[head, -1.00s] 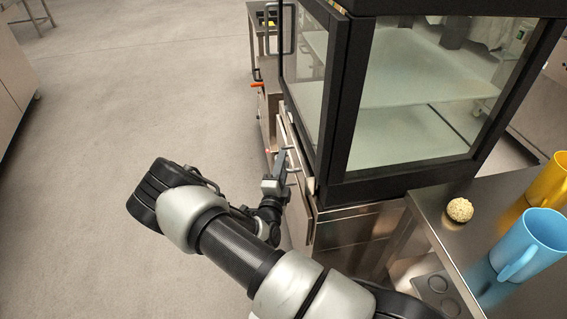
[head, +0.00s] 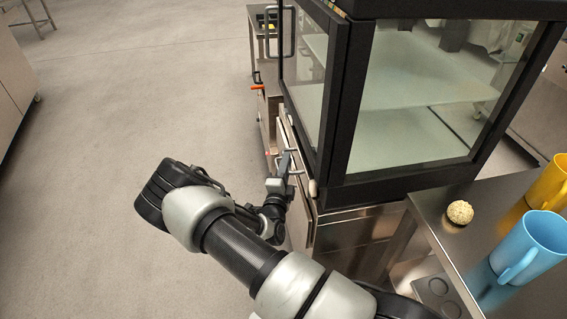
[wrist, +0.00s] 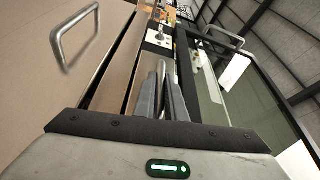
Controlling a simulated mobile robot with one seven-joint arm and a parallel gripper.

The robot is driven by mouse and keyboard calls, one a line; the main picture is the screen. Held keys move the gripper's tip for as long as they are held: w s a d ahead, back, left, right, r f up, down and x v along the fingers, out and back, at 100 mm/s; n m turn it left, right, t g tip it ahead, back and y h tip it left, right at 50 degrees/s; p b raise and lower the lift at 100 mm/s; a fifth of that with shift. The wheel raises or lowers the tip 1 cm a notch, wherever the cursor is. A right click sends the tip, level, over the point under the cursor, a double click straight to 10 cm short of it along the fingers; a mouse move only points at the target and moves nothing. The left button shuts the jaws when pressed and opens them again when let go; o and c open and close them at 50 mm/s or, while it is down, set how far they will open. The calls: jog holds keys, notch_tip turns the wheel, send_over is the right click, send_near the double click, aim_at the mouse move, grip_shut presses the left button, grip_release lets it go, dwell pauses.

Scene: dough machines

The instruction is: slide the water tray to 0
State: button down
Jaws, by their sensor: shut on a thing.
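The water tray appears to be the thin metal piece (wrist: 162,72) between my fingers in the wrist view; its body is hidden in the narrow gap under the glass cabinet. My gripper (head: 285,166) is at the steel front below the cabinet's left side. In the wrist view my gripper (wrist: 161,88) has its fingers close together around that thin piece. My fingers and wrist cover most of it, so how far the tray stands out cannot be told.
The glass cabinet (head: 337,110) stands right of my gripper. A bar handle (wrist: 73,38) sits on the panel left of my fingers. A steel table (head: 440,215) at right holds a dough ball (head: 460,212), a blue mug (head: 530,245) and a yellow mug (head: 549,183). Floor at left is clear.

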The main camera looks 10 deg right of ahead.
aim_at(297, 158)
jog(key=shift+d+p, duration=0.3)
jog(key=shift+d, duration=1.15)
jog(key=c, duration=1.8)
grip_release()
jog(key=shift+d, duration=0.1)
jog(key=shift+s+a, duration=0.2)
jog(key=p+v, duration=0.2)
jog(key=v, duration=1.5)
jog(key=shift+f, duration=0.1)
